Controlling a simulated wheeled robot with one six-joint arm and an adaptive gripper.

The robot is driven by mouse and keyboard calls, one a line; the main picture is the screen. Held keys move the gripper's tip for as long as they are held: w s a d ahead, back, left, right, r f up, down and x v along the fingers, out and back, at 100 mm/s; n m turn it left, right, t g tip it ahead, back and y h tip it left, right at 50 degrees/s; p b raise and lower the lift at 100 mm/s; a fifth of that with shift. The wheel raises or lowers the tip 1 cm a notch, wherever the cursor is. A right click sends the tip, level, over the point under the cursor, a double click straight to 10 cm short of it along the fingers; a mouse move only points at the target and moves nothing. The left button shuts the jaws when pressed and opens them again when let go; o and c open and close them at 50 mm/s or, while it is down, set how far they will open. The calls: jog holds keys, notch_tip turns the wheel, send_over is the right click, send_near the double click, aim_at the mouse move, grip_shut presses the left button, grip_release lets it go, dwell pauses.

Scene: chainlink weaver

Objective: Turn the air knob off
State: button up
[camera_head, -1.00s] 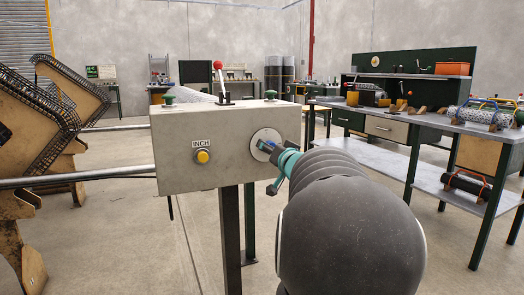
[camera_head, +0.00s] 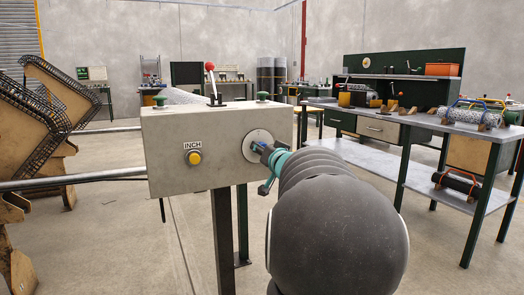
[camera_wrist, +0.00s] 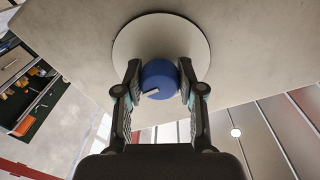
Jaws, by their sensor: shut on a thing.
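The air knob is a round blue knob (camera_wrist: 160,78) with a small pale pointer mark. It sits at the middle of a pale round plate (camera_wrist: 135,42) on the grey control box (camera_head: 168,135). My gripper (camera_wrist: 159,84) has one finger on each side of the knob and is shut on it in the wrist view. In the head view my gripper (camera_head: 266,151) reaches the round plate (camera_head: 259,136) at the box's right side, and my arm comes in from the lower right. The fingers mostly hide the knob there.
The box also has a yellow INCH button (camera_head: 194,158), green knobs (camera_head: 160,100) and a red-balled lever (camera_head: 211,80) on top. It stands on a dark post (camera_head: 223,240). A workbench (camera_head: 400,120) stands at right, a mesh-edged machine (camera_head: 40,110) at left. Some floor between is open.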

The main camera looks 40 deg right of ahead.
jog(key=n, duration=0.4)
jog(key=shift+f, duration=0.1)
jog(key=n+b, duration=0.1)
jog(key=n, duration=0.4)
jog(key=shift+b, duration=0.35)
jog(key=n+b, duration=0.1)
jog(key=n, duration=0.1)
jog(key=n+b, duration=0.1)
jog(key=n, duration=0.2)
jog(key=shift+d+t+y, duration=0.1)
jog(key=shift+t+y, duration=0.2)
jog(key=shift+n+b, duration=0.55)
jog(key=shift+n, duration=1.65)
jog(key=o, duration=1.2)
jog(key=shift+c, duration=0.2)
